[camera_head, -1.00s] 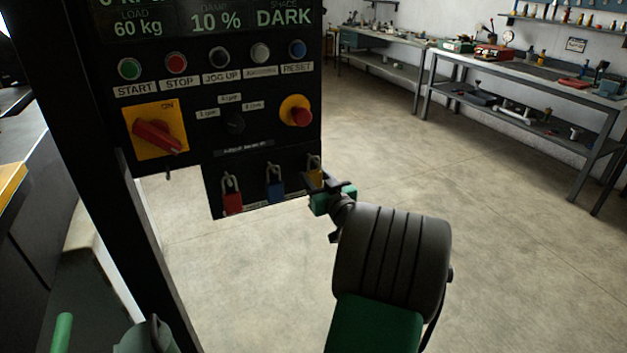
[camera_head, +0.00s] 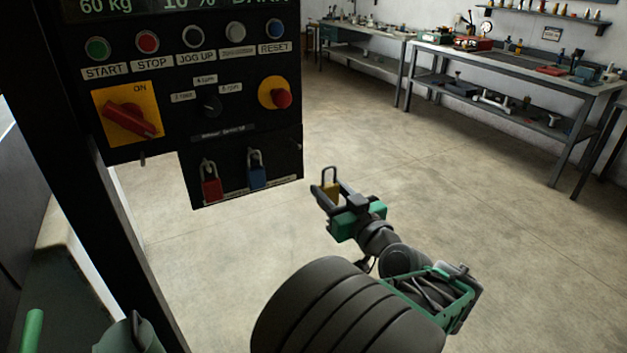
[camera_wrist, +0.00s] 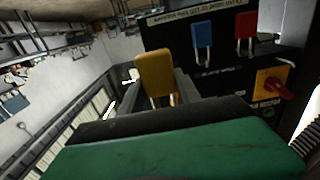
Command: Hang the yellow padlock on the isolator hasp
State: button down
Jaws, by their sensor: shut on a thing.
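My gripper (camera_head: 331,196) is shut on the yellow padlock (camera_head: 331,190), holding it in the air to the right of the control panel, its shackle pointing up. In the wrist view the yellow padlock (camera_wrist: 154,70) sits between the jaws. The isolator is the yellow plate with a red rotary handle (camera_head: 130,118), beside the label ON. A small dark hasp tab (camera_head: 142,162) shows below it. In the wrist view the red handle (camera_wrist: 276,88) is at the right. The padlock is clear of the panel.
A red padlock (camera_head: 211,187) and a blue padlock (camera_head: 257,174) hang on the lower board (camera_head: 232,190) of the panel. A red emergency button (camera_head: 281,98) juts out above. A dark post (camera_head: 95,200) stands left. The floor right of the panel is open; workbenches (camera_head: 500,60) line the back wall.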

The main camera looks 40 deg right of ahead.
jog(key=shift+v, duration=0.8)
jog(key=shift+r, duration=0.2)
jog(key=shift+r+p, duration=0.4)
jog(key=shift+r, duration=0.3)
